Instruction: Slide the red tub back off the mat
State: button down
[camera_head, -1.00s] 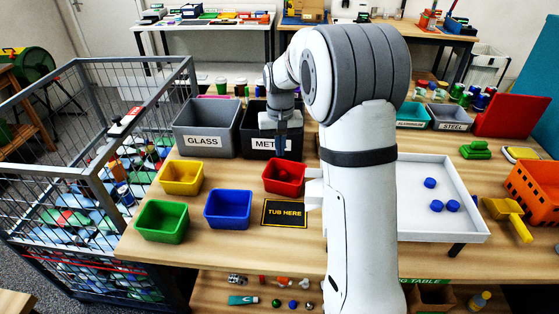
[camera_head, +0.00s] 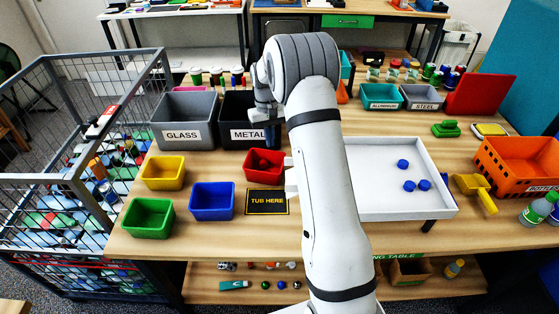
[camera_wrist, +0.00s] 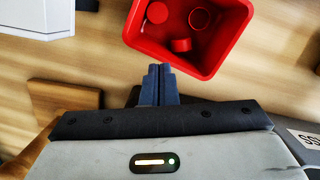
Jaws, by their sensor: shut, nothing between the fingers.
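The red tub (camera_head: 264,177) stands on the bench just behind the black mat marked TUB HERE (camera_head: 267,202). Its front wall is at or very near the mat's back edge; I cannot tell if they touch. Red pieces lie in the tub. My gripper (camera_head: 273,147) is at the tub's back side, in front of the METAL bin, pointing down. In the wrist view the shut fingers (camera_wrist: 158,72) are empty and close to the tub's wall (camera_wrist: 172,59). I cannot tell whether they touch it. The mat is not visible in the wrist view.
The black METAL bin (camera_head: 233,117) and grey GLASS bin (camera_head: 182,135) stand behind. Blue (camera_head: 212,212), yellow (camera_head: 162,184) and green (camera_head: 149,229) tubs are left. The white tray (camera_head: 395,212) with blue discs is right, partly behind my arm. Bare bench lies in front of the mat.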

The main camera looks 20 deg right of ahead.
jog(key=s+p, duration=0.2)
jog(key=s, duration=0.8)
jog(key=shift+r, duration=0.1)
jog(key=shift+f+p, duration=0.3)
jog(key=shift+p, duration=0.05)
jog(key=shift+w+f+b, duration=0.1)
jog(key=shift+f+b, duration=0.4)
jog(key=shift+f, duration=0.05)
jog(key=shift+s+f, duration=0.15)
jog(key=shift+s, duration=0.05)
jog(key=shift+w, duration=0.1)
